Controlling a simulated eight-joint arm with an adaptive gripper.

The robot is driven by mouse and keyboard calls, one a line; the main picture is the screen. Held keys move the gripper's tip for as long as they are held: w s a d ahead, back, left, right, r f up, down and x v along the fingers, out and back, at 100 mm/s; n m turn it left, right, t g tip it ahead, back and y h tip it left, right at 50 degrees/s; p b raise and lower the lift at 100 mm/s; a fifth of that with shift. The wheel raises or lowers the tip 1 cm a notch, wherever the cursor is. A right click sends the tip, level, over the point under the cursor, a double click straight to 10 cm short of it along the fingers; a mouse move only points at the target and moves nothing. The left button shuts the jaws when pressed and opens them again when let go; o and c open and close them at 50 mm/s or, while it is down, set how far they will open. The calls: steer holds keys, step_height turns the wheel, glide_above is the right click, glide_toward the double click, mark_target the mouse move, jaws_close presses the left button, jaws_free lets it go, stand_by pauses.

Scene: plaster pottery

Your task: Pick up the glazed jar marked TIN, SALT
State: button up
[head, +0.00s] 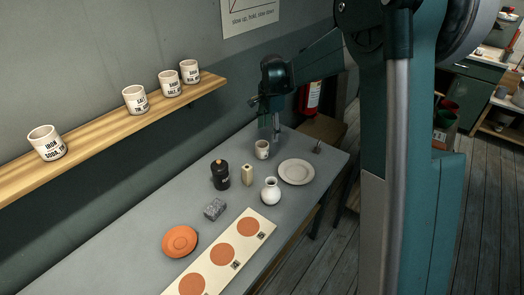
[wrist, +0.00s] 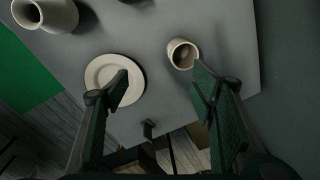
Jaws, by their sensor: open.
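Several pale jars with dark lettering stand on the wall shelf: one at the left end (head: 47,143), one in the middle (head: 135,99), and two close together at the right, the nearer (head: 170,83) and the farther (head: 190,71). The lettering is small; I cannot tell for sure which reads TIN, SALT. A pale cup-shaped jar (head: 262,149) stands on the table; no marking shows on it. My gripper (head: 272,125) is open and empty above the table's far end. In the wrist view (wrist: 160,80) that cup-shaped jar (wrist: 182,53) shows beside the right finger, apparently below it.
The shelf (head: 110,125) runs along the wall. On the grey table (head: 165,210) are a white plate (head: 297,171), a white vase (head: 270,190), a black jar (head: 220,176), a cream block (head: 247,175), a grey block (head: 214,209), an orange dish (head: 180,241) and a board with orange discs (head: 235,263).

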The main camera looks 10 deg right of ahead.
mark_target(261, 150)
steer(key=w+a+f+m+g+p, duration=0.1)
steer(key=w+a+f+m, duration=0.1)
steer(key=w+f, duration=0.5)
step_height(261, 150, down, 3)
steer(key=shift+a+r+m+p, duration=0.15)
steer(key=shift+m+p, duration=0.15)
steer(key=shift+m, duration=0.2)
steer(key=shift+f, duration=1.25)
steer(key=shift+s+a+f+b, duration=0.15)
steer(key=shift+f+b, duration=0.2)
steer(key=shift+f, duration=2.3)
steer(key=c, duration=1)
